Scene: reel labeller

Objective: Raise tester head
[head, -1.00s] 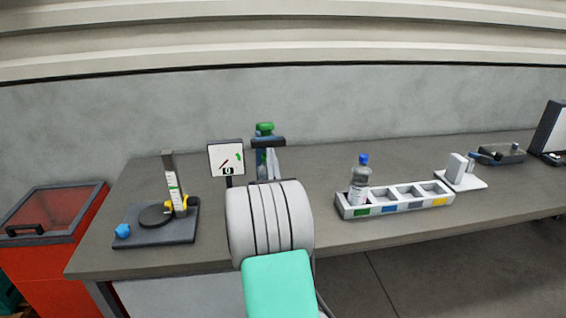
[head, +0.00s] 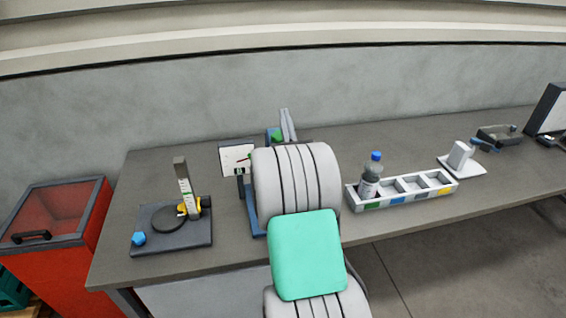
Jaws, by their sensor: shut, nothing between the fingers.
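A blue stand, which looks like the tester, is on the bench behind my arm. Its blue base (head: 256,218) shows at the arm's left edge, with a white dial panel (head: 237,157) beside it. A green knob (head: 276,136) shows near its top. My arm hides most of the stand, including its head. My gripper (head: 286,112) shows above my arm as two pale grey fingers pointing up, close together and empty. They appear just right of the green knob; whether they touch it I cannot tell.
Left on the bench (head: 330,150) is a dark base (head: 165,240) with a round plate, upright scale and blue knob. Right are a compartment tray (head: 408,198) holding a bottle (head: 371,178), a white holder (head: 461,158) and a grey device (head: 498,136). A red bin (head: 60,215) stands far left.

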